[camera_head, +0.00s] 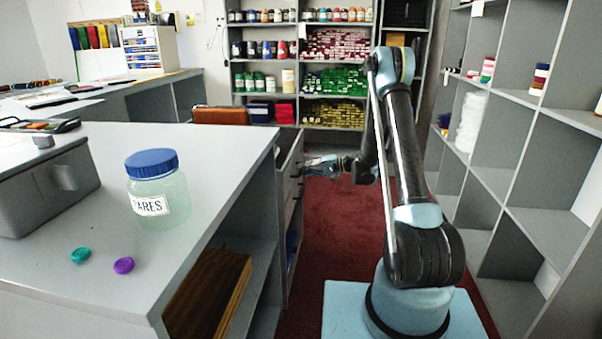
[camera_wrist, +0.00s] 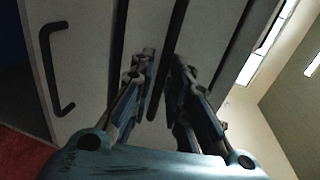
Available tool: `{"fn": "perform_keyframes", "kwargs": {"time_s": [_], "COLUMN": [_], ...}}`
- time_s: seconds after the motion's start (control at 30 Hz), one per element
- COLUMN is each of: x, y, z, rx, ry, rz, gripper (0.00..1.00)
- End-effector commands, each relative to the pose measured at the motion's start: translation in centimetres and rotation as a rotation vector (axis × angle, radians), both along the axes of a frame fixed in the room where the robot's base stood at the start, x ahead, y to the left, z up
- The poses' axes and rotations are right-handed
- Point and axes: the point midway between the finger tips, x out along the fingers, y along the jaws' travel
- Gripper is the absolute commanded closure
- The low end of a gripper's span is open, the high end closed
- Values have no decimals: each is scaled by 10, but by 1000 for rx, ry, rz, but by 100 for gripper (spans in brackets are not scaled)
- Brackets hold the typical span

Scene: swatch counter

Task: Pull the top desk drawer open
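The top desk drawer (camera_head: 295,158) is at the far end of the grey counter in the head view. It appears partly out, with a dark interior showing above its front. My gripper (camera_head: 309,165) reaches its front from the right. In the wrist view, the drawer's pale front carries a dark bar handle (camera_wrist: 178,22). My gripper (camera_wrist: 164,56) has its fingertips close together on either side of that handle and seems shut on it. The fingers hide part of the handle, and exact contact is hard to see. A lower drawer's black handle (camera_wrist: 48,75) is at left.
The counter (camera_head: 225,160) holds a blue-lidded jar (camera_head: 160,200), a teal disc (camera_head: 81,255), a purple disc (camera_head: 123,265) and a grey box (camera_head: 45,195). Open shelves (camera_head: 560,230) line the right. Red carpet (camera_head: 340,230) lies clear between. A brown chair back (camera_head: 220,115) stands behind.

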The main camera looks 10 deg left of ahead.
Motion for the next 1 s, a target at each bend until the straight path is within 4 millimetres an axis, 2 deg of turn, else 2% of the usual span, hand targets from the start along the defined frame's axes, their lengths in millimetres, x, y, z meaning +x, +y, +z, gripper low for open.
{"fn": "perform_keyframes", "kwargs": {"time_s": [0.2,0.5,0.57,0.6,1.0], "x": [0,0,0,0,2], "y": [15,16,16,16,19], "z": [-3,-3,-3,-3,-4], "rx": [0,0,0,0,-2], "ry": [0,0,0,0,1], "rz": [1,0,0,0,13], "gripper": [84,84,97,100,100]}}
